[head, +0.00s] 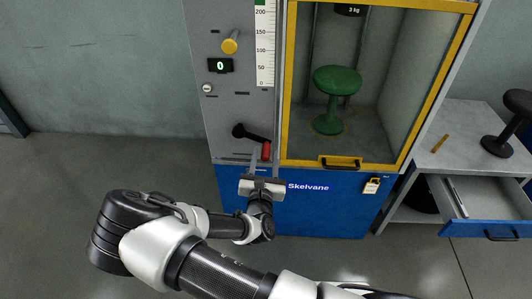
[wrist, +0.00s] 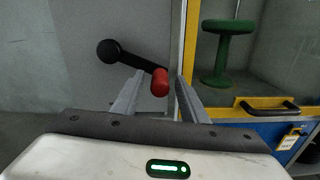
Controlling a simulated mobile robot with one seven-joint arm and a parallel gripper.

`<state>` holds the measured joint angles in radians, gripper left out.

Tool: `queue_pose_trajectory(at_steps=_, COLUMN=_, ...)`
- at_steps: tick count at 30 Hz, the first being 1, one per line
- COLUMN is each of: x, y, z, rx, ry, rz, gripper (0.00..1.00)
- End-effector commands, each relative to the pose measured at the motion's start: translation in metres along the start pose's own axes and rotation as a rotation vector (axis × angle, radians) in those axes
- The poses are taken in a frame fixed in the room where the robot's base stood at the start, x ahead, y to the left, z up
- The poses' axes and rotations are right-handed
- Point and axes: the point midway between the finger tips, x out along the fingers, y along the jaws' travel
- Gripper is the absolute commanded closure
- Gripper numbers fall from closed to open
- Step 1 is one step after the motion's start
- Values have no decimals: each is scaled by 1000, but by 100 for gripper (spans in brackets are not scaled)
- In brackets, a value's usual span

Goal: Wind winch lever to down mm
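The winch lever (head: 252,137) is a black crank on the grey panel of the machine, with a round black hub at its left and a red grip (head: 266,151) at its right end. The lever slopes down to the right. In the wrist view the black arm (wrist: 132,58) and red grip (wrist: 160,82) show between and beyond my fingers. My gripper (head: 262,160) is open, its two fingers around the red grip's sides or just short of it; I cannot tell whether they touch. A millimetre scale (head: 265,45) runs up the panel, and a small display (head: 220,65) reads 0.
A green stool (head: 337,85) stands inside the yellow-framed cabinet, whose door has a black handle (head: 341,163). A yellow knob (head: 230,43) is higher on the panel. At right, an open drawer (head: 490,205) juts out below a grey bench. The floor at left is clear.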

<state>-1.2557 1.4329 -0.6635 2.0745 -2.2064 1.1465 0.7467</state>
Motion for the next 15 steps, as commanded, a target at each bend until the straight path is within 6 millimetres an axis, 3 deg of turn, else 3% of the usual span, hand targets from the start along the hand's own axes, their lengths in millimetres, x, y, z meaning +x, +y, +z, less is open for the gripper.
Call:
queue_pose_trajectory(at_steps=6, x=26, y=-1, z=-1, rx=0, ry=-1, rz=-1, gripper=60)
queue_pose_trajectory(at_steps=15, x=31, y=0, z=0, rx=0, ry=0, rz=-1, gripper=60)
